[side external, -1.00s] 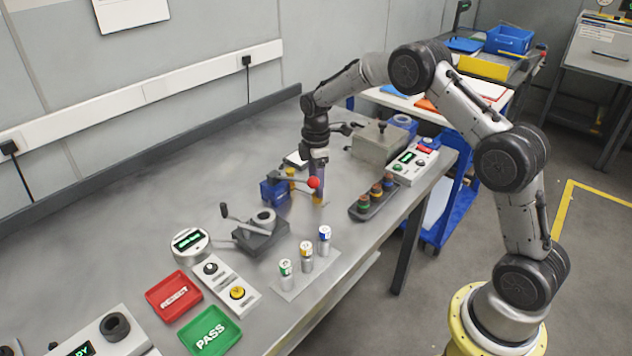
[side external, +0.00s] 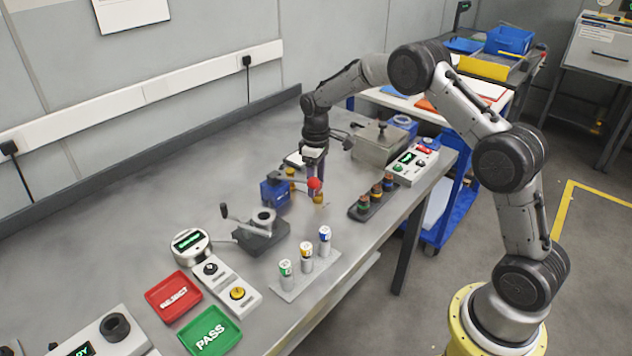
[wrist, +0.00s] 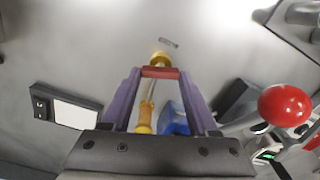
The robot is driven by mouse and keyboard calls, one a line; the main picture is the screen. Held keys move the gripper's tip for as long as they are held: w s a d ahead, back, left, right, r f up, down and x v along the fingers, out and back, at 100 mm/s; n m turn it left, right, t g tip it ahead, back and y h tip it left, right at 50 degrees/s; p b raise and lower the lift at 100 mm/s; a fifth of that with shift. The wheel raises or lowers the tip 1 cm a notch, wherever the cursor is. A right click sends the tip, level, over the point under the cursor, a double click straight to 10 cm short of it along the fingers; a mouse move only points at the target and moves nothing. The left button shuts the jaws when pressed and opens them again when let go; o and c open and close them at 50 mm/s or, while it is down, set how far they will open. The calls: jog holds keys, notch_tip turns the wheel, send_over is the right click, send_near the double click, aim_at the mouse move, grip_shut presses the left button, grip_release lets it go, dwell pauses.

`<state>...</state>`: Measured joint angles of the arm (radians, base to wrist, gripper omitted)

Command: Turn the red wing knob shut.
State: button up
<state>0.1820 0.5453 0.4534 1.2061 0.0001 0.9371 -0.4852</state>
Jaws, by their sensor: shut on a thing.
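The red wing knob (wrist: 160,72) shows in the wrist view as a short red bar between my fingertips. It lies across the line of the brass fitting and thin pipe (wrist: 147,112). My gripper (wrist: 160,74) points down with its two purple fingers shut on the bar's ends. In the side view my gripper (side external: 316,190) is low over the bench beside the blue clamp block (side external: 275,194). The wing knob is not clear in that view. A brass end (side external: 318,198) shows below the fingers.
A lever with a red ball (side external: 314,184) is close to my fingers; the ball (wrist: 285,105) is right of them in the wrist view. A dark tray of knobs (side external: 372,204) stands to the right. Several batteries (side external: 306,257) stand in front.

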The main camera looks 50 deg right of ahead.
jog(key=shift+r+m, duration=0.1)
jog(key=shift+m, duration=1.5)
jog(key=o, duration=1.4)
notch_tip(320, 180, up, 14)
jog(key=shift+f, duration=0.1)
